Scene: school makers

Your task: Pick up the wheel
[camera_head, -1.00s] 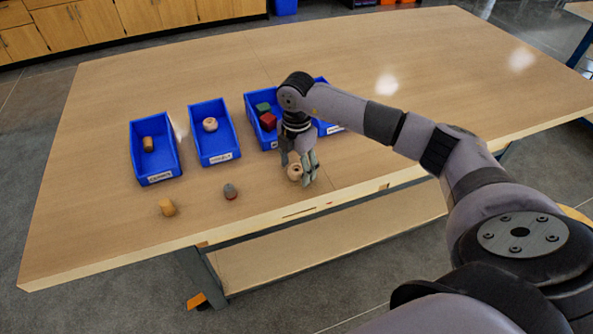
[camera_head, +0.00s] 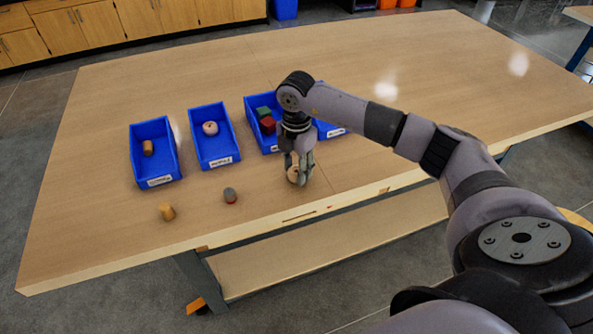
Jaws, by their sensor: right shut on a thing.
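A small tan wooden wheel (camera_head: 293,174) is at the front of the table, between the fingers of my right gripper (camera_head: 300,172). The gripper points down and is shut on the wheel. The fingers cover part of the wheel; I cannot tell whether it still touches the table. Another round, pale wooden wheel (camera_head: 210,128) lies in the second blue bin (camera_head: 222,163) from the left. My left gripper is not in view.
The left blue bin (camera_head: 137,163) holds a wooden cylinder (camera_head: 148,148). A third bin (camera_head: 250,104) holds green and red blocks; a fourth (camera_head: 328,132) is partly behind my arm. A tan cylinder (camera_head: 166,211) and a grey-red piece (camera_head: 230,195) lie loose on the table (camera_head: 420,60).

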